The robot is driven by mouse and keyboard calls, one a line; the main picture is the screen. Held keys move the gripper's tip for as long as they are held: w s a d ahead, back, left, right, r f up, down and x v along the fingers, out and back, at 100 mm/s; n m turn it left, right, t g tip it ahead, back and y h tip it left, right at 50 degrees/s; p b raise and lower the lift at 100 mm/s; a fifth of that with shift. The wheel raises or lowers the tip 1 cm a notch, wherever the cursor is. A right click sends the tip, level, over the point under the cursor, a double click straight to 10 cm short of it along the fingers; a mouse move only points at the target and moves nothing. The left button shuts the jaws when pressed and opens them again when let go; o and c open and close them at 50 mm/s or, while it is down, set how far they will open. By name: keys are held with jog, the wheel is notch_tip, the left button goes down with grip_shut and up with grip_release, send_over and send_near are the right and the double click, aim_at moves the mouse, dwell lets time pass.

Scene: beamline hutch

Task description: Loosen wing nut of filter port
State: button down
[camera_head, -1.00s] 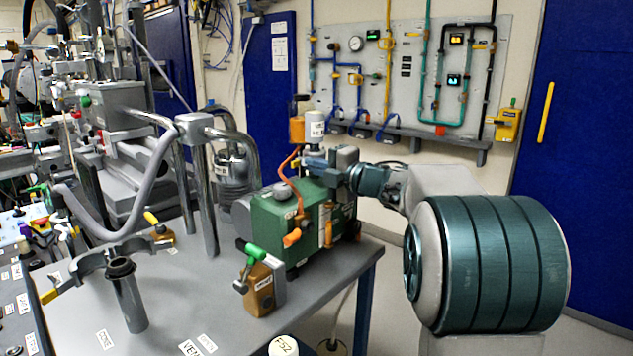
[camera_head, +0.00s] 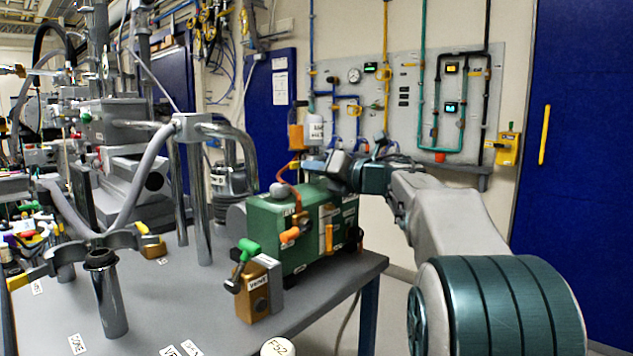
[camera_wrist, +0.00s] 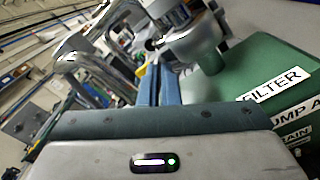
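The green pump (camera_head: 290,258) stands on the grey table, with a grey rounded cap (camera_head: 278,188) on its top. Its FILTER label (camera_wrist: 274,85) shows at the right of the wrist view. My gripper (camera_head: 308,164) is above the pump's top, apart from the cap in the head view. In the wrist view its two blue fingers (camera_wrist: 155,70) lie close together, with nothing visible between them. A grey metal fitting (camera_wrist: 190,42) shows just beyond the fingertips. I cannot make out a wing nut; contact with the fitting is unclear.
A brown VENT block (camera_head: 254,295) with a green handle stands in front. Chrome posts (camera_head: 199,200) rise to the left. A white-labelled cylinder (camera_head: 314,131) is behind.

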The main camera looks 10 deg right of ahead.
jog(key=n+b, duration=0.2)
jog(key=n, duration=0.1)
jog(key=shift+f, duration=0.15)
jog(key=shift+n+b, duration=0.95)
jog(key=shift+n, duration=0.35)
jog(key=shift+d+r, duration=0.1)
jog(key=shift+r, duration=0.1)
jog(key=c, duration=1.6)
grip_release()
jog(key=shift+w, duration=0.1)
jog(key=shift+c, duration=0.2)
jog(key=p+v, duration=0.1)
jog(key=v, duration=1.3)
